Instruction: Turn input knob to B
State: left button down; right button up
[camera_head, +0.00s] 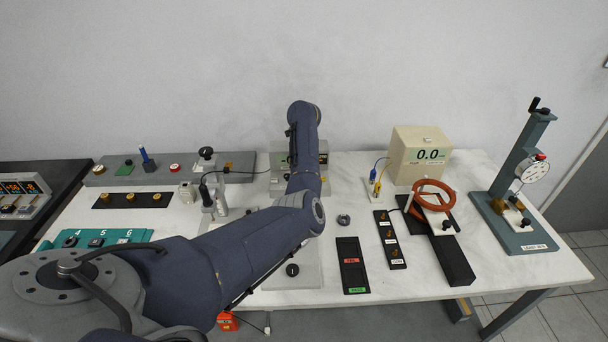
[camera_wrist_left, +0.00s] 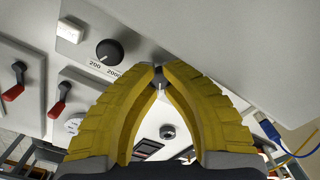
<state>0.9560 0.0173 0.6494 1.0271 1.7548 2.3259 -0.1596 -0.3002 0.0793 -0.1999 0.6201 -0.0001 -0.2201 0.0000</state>
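In the left wrist view my left gripper (camera_wrist_left: 158,77) has its two yellow fingers drawn in around a small dark knob (camera_wrist_left: 158,71) with a pale pointer, on the light grey panel. The fingers cover most of this knob, and neither its lettering nor a B mark is readable. In the head view the instrument (camera_head: 314,158) at the back of the table is largely behind my left arm, which also hides the gripper there. My right gripper is in neither view.
Beside the fingers is a black range knob (camera_wrist_left: 110,52) marked 200 and 2000. Red-handled switches (camera_wrist_left: 59,101) are at the left. In the head view a beige meter (camera_head: 419,155) reading 0.0 and an orange ring (camera_head: 434,195) stand right of my arm.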

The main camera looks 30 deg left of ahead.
pick_arm(q)
jog(key=c, duration=1.5)
grip_release()
jog(key=shift+o, duration=0.2)
notch_tip(320, 180, up, 12)
